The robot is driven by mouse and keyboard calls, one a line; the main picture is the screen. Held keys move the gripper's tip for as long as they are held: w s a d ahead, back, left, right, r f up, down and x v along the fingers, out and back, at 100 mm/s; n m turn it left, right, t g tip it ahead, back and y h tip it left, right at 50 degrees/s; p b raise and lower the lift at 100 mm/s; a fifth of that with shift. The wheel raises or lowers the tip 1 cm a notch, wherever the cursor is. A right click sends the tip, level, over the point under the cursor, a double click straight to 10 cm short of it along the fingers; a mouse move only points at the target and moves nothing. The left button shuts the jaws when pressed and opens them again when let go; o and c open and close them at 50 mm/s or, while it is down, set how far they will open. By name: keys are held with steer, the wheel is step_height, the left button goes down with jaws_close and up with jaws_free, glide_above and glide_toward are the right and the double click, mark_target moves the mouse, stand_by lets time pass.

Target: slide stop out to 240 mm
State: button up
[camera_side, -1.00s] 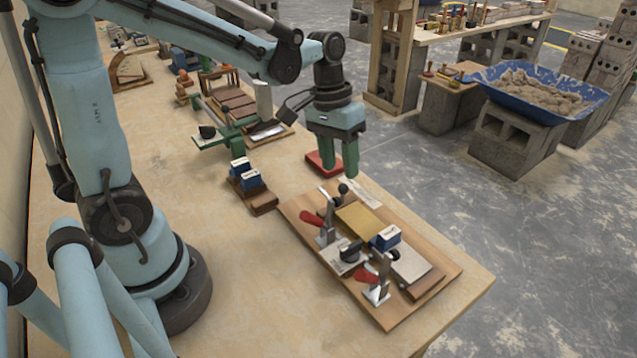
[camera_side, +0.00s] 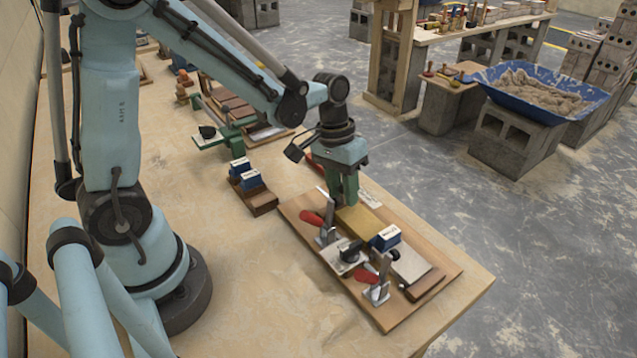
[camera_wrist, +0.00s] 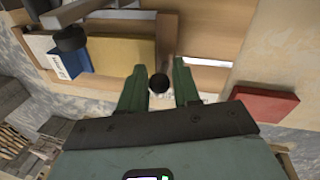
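The wooden fixture board (camera_side: 300,212) lies near the table's front corner, with a yellow plate (camera_side: 365,221) on it. In the wrist view a black ball knob (camera_wrist: 159,83) shows at the board's end; I take it for the stop's knob. My gripper (camera_side: 345,203) points down over that far end, beside the yellow plate. In the wrist view my gripper (camera_wrist: 160,72) has its green fingers on either side of the knob, with narrow gaps showing. It looks open. In the side view the fingers hide the knob. I cannot read any millimetre marks.
Two toggle clamps with red handles (camera_side: 312,218) (camera_side: 367,276) stand on the board's near side. A blue block (camera_side: 385,237) sits between plates. A red block (camera_wrist: 265,105) lies beside the board. The table's front-left area is clear.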

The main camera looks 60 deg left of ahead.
jaws_close()
steer(key=shift+a, duration=2.2)
steer(key=shift+o, duration=1.7)
jaws_free()
steer(key=shift+r, duration=0.1)
